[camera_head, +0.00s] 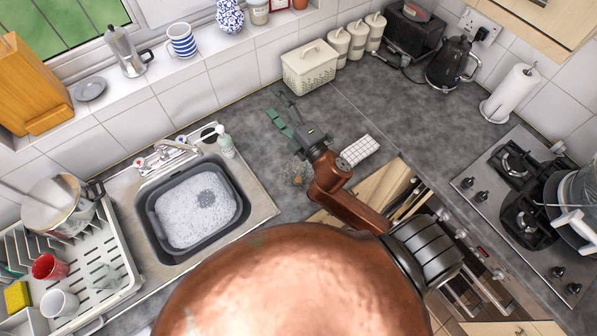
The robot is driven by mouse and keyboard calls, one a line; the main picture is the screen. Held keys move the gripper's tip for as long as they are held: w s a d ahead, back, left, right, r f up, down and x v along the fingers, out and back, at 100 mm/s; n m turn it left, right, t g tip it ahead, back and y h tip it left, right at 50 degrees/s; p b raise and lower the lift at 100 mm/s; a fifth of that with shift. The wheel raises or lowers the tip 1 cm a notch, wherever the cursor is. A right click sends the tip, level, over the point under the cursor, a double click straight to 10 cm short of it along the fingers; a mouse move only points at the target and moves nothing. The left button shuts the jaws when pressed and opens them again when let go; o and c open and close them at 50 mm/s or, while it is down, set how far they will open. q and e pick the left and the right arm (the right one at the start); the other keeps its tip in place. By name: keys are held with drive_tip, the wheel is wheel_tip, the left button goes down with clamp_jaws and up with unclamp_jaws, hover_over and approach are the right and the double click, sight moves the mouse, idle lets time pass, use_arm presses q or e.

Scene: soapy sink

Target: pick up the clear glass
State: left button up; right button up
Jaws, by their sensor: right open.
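A clear glass (104,277) appears to stand in the white dish rack at the lower left, beside a red cup and a white mug. Its outline is faint against the rack. A small see-through or greyish item (298,172) sits on the counter just below my right gripper, and I cannot tell whether it is a glass. My right gripper (281,108) is open and empty over the dark counter, right of the sink and in front of the cream bread bin. My left gripper is out of view.
The sink holds a grey basin (158,228) of suds, with a soap bottle (224,141) behind it. A checked cloth (359,150) lies right of my gripper. The kettle (452,62) and hob (478,181) are further right.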

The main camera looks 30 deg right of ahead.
drive_tip(key=s+a+r+n+g+y, duration=0.2)
drive_tip(key=a+n+y, duration=0.3)
drive_tip(key=a+n, duration=0.2)
drive_tip(key=s+a+r+n+g+y, duration=0.2)
drive_tip(key=a+n+g+y, duration=0.15)
drive_tip(key=a+n, duration=0.35)
drive_tip(key=s+a+r+n+g+y, duration=0.2)
drive_tip(key=a+n+y, duration=0.4)
drive_tip(key=n, duration=0.2)
drive_tip(key=s+a+f+n+g+h, duration=0.1)
drive_tip(key=s+a+f+n+g, duration=0.4)
drive_tip(key=f+n+g, duration=0.4)
drive_tip(key=n+g+h, duration=0.3)
drive_tip(key=n+h, duration=0.8)
drive_tip(key=h, duration=0.5)
hover_over(301, 164)
drive_tip(key=s+a, duration=0.2)
drive_tip(key=f, duration=1.8)
drive_tip(key=shift+d+f, duration=0.2)
drive_tip(key=shift+d, duration=0.05)
drive_tip(key=shift+f, duration=0.35)
drive_tip(key=f+p, duration=0.1)
drive_tip(key=f, duration=0.3)
drive_tip(key=f+p, duration=0.1)
drive_tip(key=f, duration=0.1)
drive_tip(key=shift+w+a+p, duration=0.25)
drive_tip(key=shift+a+p, duration=0.05)
drive_tip(key=shift+f, duration=0.35)
